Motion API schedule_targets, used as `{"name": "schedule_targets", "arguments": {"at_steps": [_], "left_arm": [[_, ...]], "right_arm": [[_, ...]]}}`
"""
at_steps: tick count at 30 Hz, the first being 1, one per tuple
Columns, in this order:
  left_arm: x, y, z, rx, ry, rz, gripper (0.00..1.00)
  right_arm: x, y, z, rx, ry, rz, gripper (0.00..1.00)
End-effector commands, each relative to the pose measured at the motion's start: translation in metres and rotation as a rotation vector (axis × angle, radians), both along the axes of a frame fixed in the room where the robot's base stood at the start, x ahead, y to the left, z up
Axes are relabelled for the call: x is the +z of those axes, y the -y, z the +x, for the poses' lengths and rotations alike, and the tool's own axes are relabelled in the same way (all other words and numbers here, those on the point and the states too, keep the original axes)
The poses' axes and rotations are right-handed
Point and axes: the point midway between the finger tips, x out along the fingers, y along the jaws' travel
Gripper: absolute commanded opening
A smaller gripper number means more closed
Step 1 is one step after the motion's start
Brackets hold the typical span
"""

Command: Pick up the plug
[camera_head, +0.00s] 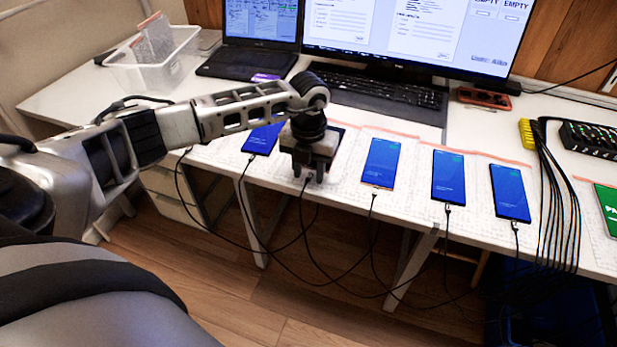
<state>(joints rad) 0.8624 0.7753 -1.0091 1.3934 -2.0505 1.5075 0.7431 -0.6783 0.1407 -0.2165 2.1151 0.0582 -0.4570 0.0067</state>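A row of phones with blue screens lies on the white table, each with a black cable at its near edge. My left gripper (309,172) points down over one phone (338,138), which it mostly hides. A cable plug (306,181) shows at the gripper's fingertips, with its cable hanging over the table's front edge. I cannot tell whether the fingers are closed on it. Other plugs sit at the phones to the right, such as the plug (448,208) below the phone (448,178). My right gripper is not in view.
A laptop (250,40), a monitor (420,30) and a black keyboard (385,95) stand at the back. A clear bin (150,65) is at the back left. A yellow connector block (527,133) with bundled cables and a black hub (590,138) are at the right.

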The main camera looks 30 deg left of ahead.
Motion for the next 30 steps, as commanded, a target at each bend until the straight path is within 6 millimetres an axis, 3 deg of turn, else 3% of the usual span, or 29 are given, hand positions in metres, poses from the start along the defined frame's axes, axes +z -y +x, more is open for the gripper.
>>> {"name": "schedule_targets", "arguments": {"at_steps": [16, 20, 30], "left_arm": [[-0.004, -0.0002, 0.0, 0.0, 0.0, 0.0, 0.37], [-0.0041, -0.0001, 0.0, 0.0, 0.0, 0.0, 0.01], [-0.004, -0.0001, -0.0001, 0.0, 0.0, 0.0, 0.0]], "right_arm": [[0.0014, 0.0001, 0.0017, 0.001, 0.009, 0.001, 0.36], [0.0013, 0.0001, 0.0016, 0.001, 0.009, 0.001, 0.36], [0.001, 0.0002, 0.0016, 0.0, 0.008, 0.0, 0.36]]}}
